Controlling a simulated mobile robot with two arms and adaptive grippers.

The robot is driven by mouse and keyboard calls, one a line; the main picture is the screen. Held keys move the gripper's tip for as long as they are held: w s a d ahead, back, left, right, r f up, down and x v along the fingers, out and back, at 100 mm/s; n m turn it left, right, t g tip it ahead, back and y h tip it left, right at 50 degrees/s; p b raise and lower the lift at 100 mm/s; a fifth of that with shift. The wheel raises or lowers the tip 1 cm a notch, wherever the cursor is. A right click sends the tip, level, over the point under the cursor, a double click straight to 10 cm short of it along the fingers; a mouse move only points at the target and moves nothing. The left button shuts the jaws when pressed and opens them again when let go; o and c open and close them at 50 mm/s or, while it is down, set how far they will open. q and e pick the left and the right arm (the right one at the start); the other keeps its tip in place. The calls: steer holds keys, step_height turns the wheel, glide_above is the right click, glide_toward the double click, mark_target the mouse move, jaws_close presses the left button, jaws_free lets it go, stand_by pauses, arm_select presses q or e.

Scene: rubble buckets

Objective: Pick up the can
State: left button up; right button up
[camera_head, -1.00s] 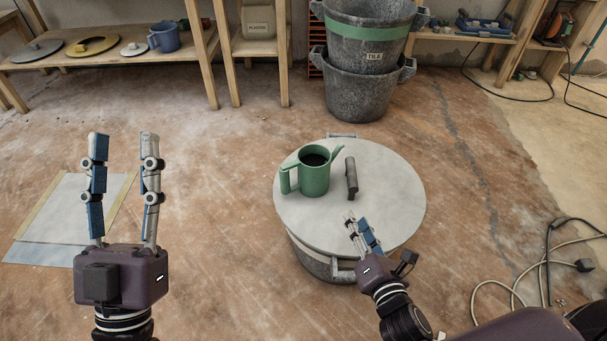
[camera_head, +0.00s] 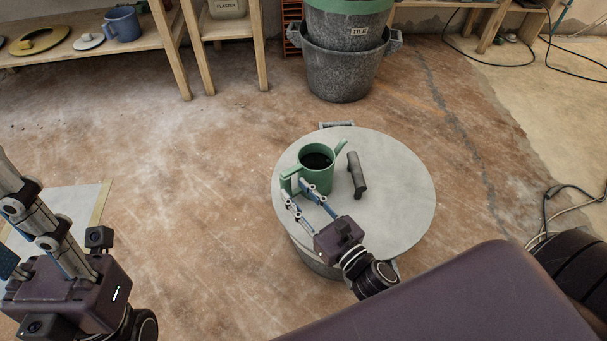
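The green can (camera_head: 316,170), with a spout at its upper right and a handle at its left, stands upright on the round grey lid (camera_head: 390,205) of a bucket. My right gripper (camera_head: 294,189) is at the can's near left side, beside the handle. Its two fingers are apart and point at the handle; I cannot tell whether they touch it. The can's lower near side is partly hidden by the fingers. My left gripper (camera_head: 18,225) is at the left edge, partly cut off, its visible fingers apart and empty.
The lid's dark grey handle (camera_head: 356,175) stands just right of the can. Stacked grey buckets (camera_head: 340,75) stand behind. Wooden shelves (camera_head: 90,50) line the back left, with a blue mug (camera_head: 122,24). Cables (camera_head: 570,210) lie at the right.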

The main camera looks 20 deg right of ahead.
mark_target(289, 185)
steer(key=x, duration=0.5)
steer(key=shift+a+b, duration=0.15)
steer(key=shift+b, duration=0.2)
steer(key=shift+c, duration=0.6)
jaws_close()
